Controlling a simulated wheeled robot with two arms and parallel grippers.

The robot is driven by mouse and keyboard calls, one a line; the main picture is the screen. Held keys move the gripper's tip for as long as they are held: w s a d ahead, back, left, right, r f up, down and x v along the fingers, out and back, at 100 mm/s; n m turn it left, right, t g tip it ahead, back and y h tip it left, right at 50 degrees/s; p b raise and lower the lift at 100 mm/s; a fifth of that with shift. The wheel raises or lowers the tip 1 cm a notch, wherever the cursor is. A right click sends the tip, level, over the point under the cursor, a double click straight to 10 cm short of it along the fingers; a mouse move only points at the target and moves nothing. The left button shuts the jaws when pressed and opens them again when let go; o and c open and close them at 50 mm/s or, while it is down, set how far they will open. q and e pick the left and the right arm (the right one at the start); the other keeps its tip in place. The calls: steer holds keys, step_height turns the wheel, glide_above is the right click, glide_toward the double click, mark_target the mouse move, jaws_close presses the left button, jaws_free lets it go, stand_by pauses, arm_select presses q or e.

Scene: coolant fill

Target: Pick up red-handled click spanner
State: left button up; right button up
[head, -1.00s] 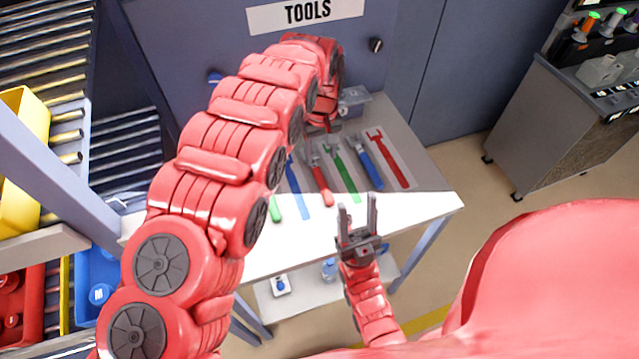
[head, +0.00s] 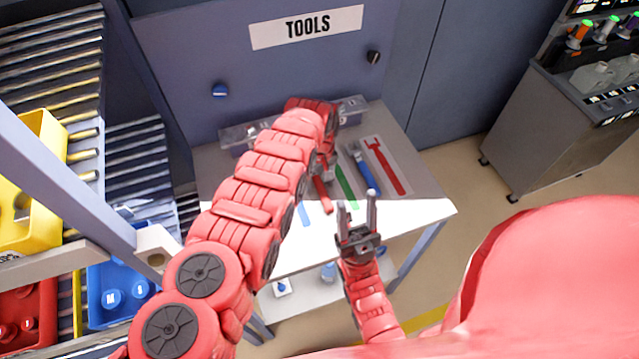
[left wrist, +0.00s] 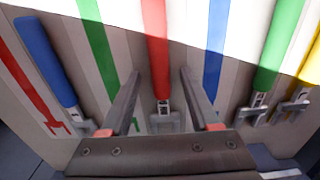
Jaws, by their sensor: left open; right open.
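The red-handled spanner lies on the tool table with its grey open-jaw head; its red handle (left wrist: 154,32) is in the middle of the left wrist view. It also shows in the head view (head: 323,195), its far part hidden by my left arm. My left gripper (left wrist: 160,75) is open, its fingers on either side of the spanner near where handle and head meet, apart from it in the picture. Whether they are down at its height I cannot tell. My right gripper (head: 357,208) is open and empty over the table's front edge.
A blue-handled spanner (left wrist: 45,60) and a green-handled one (left wrist: 281,42) lie on either side, with a yellow-handled one (left wrist: 314,68) beyond. Flat red (left wrist: 30,85), green (left wrist: 98,45) and blue (left wrist: 216,45) shapes lie between. Clear bins stand at the table's back.

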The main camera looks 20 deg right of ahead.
arm_select(q)
steer(key=shift+f, duration=0.15)
jaws_close()
steer(key=shift+r, duration=0.2)
stand_by(0.5)
